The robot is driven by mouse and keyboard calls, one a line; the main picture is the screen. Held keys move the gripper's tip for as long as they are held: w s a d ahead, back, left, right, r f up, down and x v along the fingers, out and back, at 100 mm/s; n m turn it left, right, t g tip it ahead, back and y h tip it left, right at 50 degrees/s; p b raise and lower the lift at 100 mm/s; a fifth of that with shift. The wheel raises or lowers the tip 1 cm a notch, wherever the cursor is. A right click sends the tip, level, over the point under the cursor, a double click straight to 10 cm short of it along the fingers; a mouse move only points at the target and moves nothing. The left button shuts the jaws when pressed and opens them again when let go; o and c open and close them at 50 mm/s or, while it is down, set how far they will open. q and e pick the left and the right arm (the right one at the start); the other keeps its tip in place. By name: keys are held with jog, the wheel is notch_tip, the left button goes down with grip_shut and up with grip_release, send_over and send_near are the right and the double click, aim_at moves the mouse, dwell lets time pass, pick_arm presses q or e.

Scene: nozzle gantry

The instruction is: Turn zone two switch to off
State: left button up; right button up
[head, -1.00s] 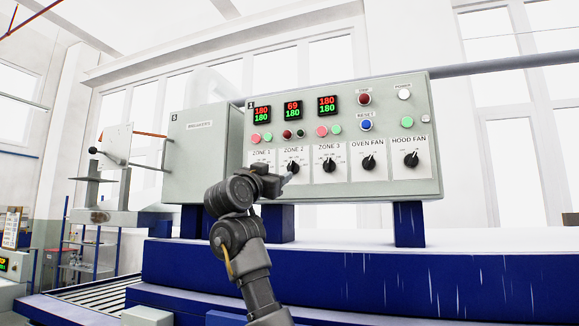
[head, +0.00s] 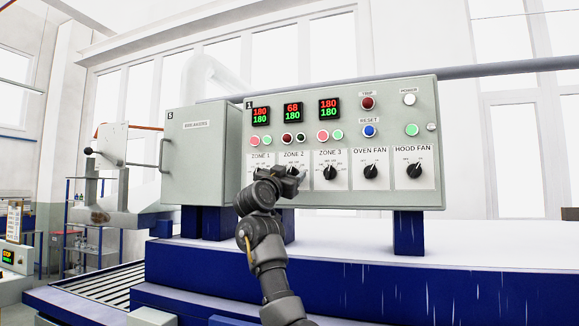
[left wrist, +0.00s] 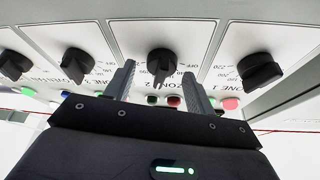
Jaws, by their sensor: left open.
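The zone two switch is a black rotary knob on a white plate (head: 290,156) labelled ZONE 2, on the grey control panel. In the head view my left gripper (head: 292,178) is in front of the plate and hides most of the knob. In the left wrist view, which is upside down, the zone two knob (left wrist: 162,62) shows near the middle. My left gripper (left wrist: 160,80) is open there, its two fingers on either side of the knob. I cannot tell whether they touch it. My right gripper is not in view.
The ZONE 1 knob (left wrist: 261,70) and ZONE 3 knob (head: 330,172) flank it. OVEN FAN (head: 371,171) and HOOD FAN (head: 414,171) knobs are farther right. Lamps, buttons and displays sit above. A grey breaker box (head: 196,160) stands at the left.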

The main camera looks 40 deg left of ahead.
pick_arm(q)
jog(key=shift+w, duration=0.15)
jog(key=c, duration=1)
jog(key=shift+o, duration=0.2)
